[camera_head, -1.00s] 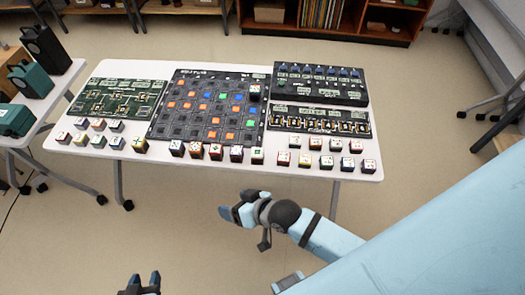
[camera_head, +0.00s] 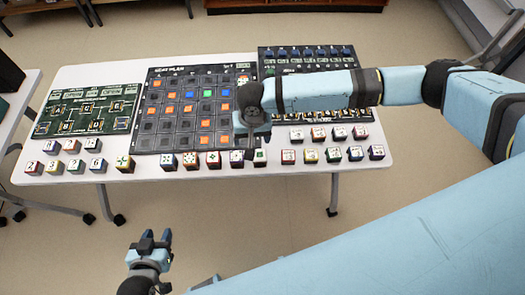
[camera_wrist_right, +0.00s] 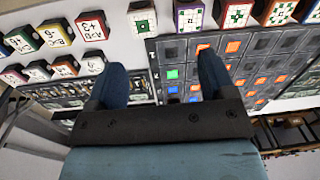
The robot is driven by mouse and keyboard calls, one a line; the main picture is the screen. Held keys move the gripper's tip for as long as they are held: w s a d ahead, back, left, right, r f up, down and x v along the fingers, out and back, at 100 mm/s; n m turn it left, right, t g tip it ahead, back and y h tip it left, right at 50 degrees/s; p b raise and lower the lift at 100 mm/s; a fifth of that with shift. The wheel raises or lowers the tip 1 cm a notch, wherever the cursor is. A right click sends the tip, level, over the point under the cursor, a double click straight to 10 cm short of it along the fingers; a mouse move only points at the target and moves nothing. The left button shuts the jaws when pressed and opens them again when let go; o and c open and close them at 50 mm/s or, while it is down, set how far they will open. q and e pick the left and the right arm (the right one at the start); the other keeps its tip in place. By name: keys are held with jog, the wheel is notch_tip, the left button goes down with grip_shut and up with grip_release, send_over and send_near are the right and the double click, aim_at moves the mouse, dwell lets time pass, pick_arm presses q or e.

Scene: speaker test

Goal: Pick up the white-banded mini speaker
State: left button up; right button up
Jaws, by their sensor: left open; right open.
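I cannot make out which small cube, if any, is the white-banded mini speaker. Several small cubes with white printed tops stand in rows along the table's near edge. My left gripper (camera_head: 153,237) is open and empty, in front of the table's near edge.
The white table (camera_head: 230,185) carries a green board (camera_head: 88,88), a grid board (camera_head: 140,125) with coloured squares, and a dark panel (camera_head: 272,62) partly hidden by my right arm. A side table (camera_head: 22,115) stands at left. The near floor is clear.

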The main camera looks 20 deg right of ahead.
jog(key=d, duration=0.2)
send_over(260, 155)
jog(key=shift+m+h, duration=0.3)
jog(key=f, duration=0.8)
jog(key=shift+w+a, duration=0.2)
jog(key=shift+a, duration=0.1)
jog(key=shift+s+d+f+p, duration=0.15)
jog(key=shift+f+p, duration=0.1)
jog(key=shift+f, duration=1.1)
jog(key=shift+d+f+p, duration=0.1)
jog(key=shift+f+p, duration=0.1)
jog(key=shift+f, duration=1.15)
jog(key=shift+c, duration=0.2)
jog(key=c, duration=1)
